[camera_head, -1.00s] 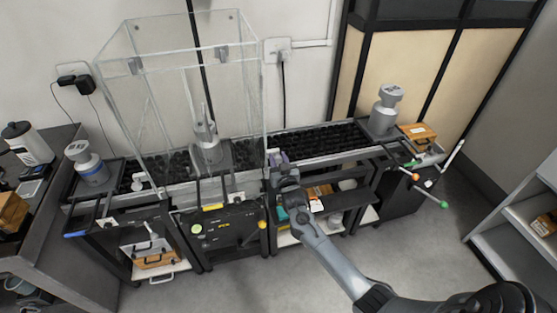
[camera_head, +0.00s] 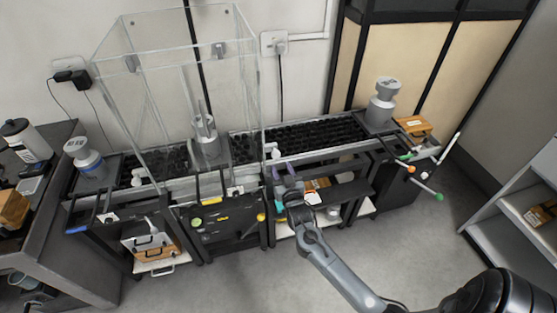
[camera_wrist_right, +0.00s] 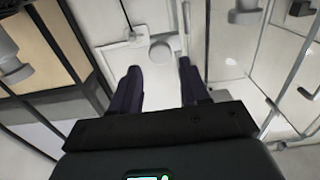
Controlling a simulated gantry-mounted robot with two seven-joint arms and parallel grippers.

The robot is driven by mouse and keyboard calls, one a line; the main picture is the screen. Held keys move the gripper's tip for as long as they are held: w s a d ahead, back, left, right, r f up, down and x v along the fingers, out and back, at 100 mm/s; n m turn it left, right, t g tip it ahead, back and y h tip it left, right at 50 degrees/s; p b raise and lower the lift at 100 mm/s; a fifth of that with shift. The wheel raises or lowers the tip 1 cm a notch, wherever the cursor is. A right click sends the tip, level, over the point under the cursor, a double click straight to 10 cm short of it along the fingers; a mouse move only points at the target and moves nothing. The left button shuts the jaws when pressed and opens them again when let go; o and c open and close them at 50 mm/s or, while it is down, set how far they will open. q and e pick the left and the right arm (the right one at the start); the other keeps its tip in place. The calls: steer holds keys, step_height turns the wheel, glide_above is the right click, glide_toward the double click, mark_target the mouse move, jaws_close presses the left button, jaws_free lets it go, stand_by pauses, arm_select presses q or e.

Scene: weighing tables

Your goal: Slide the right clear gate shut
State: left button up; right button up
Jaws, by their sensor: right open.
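The right clear gate (camera_head: 251,99) is the transparent right-hand side of the tall clear enclosure around the middle scale. A white round knob (camera_head: 275,151) sits low by its front edge. My right gripper (camera_head: 284,169) is open and empty, just in front of the knob and apart from it in the head view. In the right wrist view, the dark fingers (camera_wrist_right: 160,88) are spread, with the white knob (camera_wrist_right: 161,51) beyond the gap between them. How far the gate stands open is hard to tell through the clear panels. My left gripper is not in view.
A grey weighing device (camera_head: 205,138) stands inside the enclosure. A black roller conveyor (camera_head: 310,135) runs to the right towards another grey device (camera_head: 382,103) and a cardboard box (camera_head: 413,126). A low shelf unit (camera_head: 335,193) stands below my gripper. The floor in front is clear.

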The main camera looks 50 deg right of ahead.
steer(key=shift+v, duration=1.5)
